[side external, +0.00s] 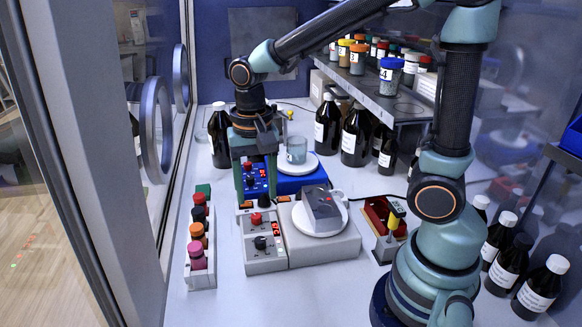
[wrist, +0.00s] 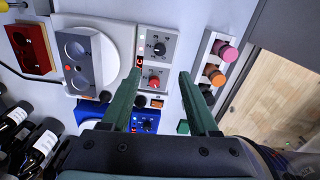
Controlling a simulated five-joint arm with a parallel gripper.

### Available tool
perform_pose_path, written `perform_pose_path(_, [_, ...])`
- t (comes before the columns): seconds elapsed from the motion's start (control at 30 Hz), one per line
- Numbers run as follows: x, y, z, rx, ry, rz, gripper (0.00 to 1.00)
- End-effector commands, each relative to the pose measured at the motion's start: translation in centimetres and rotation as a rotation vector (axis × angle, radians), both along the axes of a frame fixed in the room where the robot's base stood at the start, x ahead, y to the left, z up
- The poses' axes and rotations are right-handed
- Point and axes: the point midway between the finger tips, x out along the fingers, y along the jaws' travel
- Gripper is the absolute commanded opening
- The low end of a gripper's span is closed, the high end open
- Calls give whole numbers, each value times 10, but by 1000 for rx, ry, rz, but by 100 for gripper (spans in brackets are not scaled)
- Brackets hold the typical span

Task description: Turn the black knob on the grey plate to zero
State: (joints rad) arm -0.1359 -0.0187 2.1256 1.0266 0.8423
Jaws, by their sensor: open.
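The grey plate (side external: 330,248) is a hotplate with a white round top and a control panel at its left in the side view. The black knob (side external: 260,243) sits on that panel, nearer the camera than a red knob (side external: 256,219). In the wrist view the black knob (wrist: 159,48) is above the red knob (wrist: 154,83); its exact setting is too small to read. My gripper (side external: 257,196) is open and empty, pointing down above the panel's far end. In the wrist view its fingertips (wrist: 161,73) lie either side of the panel, apart from the knobs.
A grey block (side external: 323,208) stands on the white top. Behind is a blue hotplate (side external: 297,183) with a beaker (side external: 296,150). A rack of coloured-cap vials (side external: 200,265) stands left. A red holder (side external: 383,215) is right. Dark bottles line the back and right. The front floor is clear.

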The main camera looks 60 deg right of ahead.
Motion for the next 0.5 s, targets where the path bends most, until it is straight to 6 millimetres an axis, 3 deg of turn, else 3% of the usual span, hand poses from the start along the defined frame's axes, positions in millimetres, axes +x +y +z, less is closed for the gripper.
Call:
perform_pose_path(0.23, [0, 1, -21, -2, 13, -16, 61])
perform_pose_path(0.5, [-1, 1, -73, -2, 16, -15, 61])
